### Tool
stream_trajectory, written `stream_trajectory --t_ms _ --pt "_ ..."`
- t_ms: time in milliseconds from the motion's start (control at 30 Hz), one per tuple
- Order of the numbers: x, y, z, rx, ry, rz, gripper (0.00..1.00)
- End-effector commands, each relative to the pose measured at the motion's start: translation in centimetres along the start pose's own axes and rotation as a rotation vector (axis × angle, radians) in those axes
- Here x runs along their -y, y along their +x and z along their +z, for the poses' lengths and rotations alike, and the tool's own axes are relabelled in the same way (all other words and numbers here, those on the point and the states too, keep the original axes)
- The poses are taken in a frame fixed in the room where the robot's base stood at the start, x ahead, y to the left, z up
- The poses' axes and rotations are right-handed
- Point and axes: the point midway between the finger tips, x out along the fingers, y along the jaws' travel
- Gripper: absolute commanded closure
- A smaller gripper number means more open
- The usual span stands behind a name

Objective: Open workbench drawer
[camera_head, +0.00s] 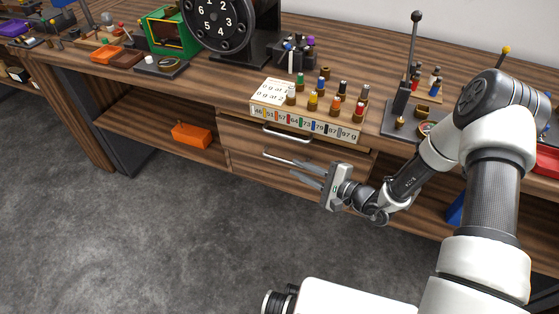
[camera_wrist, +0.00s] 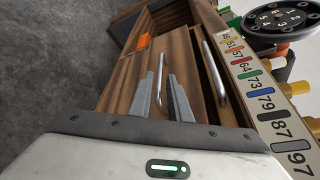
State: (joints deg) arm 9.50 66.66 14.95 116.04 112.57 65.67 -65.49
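The wooden workbench (camera_head: 205,88) has two drawers, one above the other, under its front edge. The upper drawer has a silver bar handle (camera_head: 287,133), which also shows in the wrist view (camera_wrist: 216,72). The lower drawer has a similar handle (camera_head: 280,157), seen in the wrist view (camera_wrist: 161,70) lined up with the gap between my fingers.
A rack of numbered, coloured weights (camera_head: 310,120) stands on the bench above the drawers. An orange box (camera_head: 192,135) sits on the open shelf to the left. A black dial (camera_head: 218,22) stands at the back. The grey floor (camera_head: 150,230) in front is clear.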

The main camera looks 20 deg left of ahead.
Motion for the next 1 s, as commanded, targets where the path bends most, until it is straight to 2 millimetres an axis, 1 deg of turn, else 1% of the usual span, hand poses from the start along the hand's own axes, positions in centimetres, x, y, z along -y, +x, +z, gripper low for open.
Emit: stream_trajectory --t_ms 33,200,300,400,600,833,867,933,1000 --pt "-0.1 1.2 0.0 0.004 -0.002 0.0 0.83" --pt "-0.1 4.8 0.0 0.002 -0.001 0.0 0.83" --pt "-0.1 6.4 0.0 0.002 -0.001 0.0 0.83" --pt "-0.1 7.5 0.0 0.002 -0.002 0.001 0.83" --pt "0.0 8.5 0.0 0.0 0.0 0.0 0.83" --pt "0.0 8.6 0.0 0.0 0.001 0.0 0.83" --pt "0.0 8.6 0.0 0.0 0.001 0.0 0.86" --pt "0.0 8.6 0.0 0.0 0.0 0.0 0.98" --pt "0.0 8.5 0.0 0.0 0.0 0.0 1.0"
